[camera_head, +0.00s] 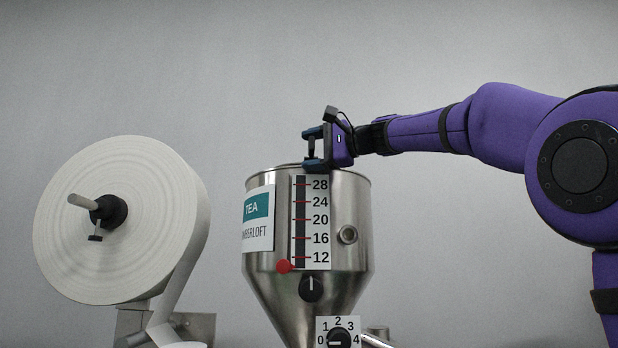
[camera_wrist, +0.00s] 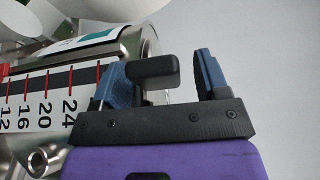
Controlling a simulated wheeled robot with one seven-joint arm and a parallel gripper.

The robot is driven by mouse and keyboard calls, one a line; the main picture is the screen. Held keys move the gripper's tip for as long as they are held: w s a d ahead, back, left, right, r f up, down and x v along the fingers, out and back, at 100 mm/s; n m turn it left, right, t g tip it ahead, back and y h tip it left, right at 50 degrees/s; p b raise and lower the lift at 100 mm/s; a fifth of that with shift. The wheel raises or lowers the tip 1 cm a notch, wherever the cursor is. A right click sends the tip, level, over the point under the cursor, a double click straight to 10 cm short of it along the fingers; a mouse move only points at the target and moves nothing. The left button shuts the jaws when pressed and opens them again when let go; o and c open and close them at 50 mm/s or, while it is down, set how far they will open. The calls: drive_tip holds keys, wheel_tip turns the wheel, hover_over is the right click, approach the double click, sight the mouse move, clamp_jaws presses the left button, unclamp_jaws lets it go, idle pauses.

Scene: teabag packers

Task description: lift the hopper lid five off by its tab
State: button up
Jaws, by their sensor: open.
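The steel hopper (camera_head: 355,215) stands at the centre in the head view, with its lid (camera_head: 288,165) showing only as a thin edge at the rim. My gripper (camera_head: 311,147) is at the front of the hopper's top, one finger above the other. In the wrist view my gripper (camera_wrist: 160,62) is open, with a blue finger on each side. A black tab (camera_wrist: 155,68) lies between the fingers, closer to the left one. I cannot tell whether it touches that finger. No number five shows on the lid.
A large white paper roll (camera_head: 150,220) on a spindle stands to the left. The hopper's front bears a tea label (camera_head: 259,225), a level scale (camera_head: 318,220) and a black knob (camera_head: 312,288). A dial (camera_head: 338,335) sits below. The space above the hopper is clear.

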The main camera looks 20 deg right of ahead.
drive_tip(key=shift+x, duration=0.8)
drive_tip(key=shift+c, duration=0.2)
clamp_jaws()
drive_tip(key=shift+r, duration=0.1)
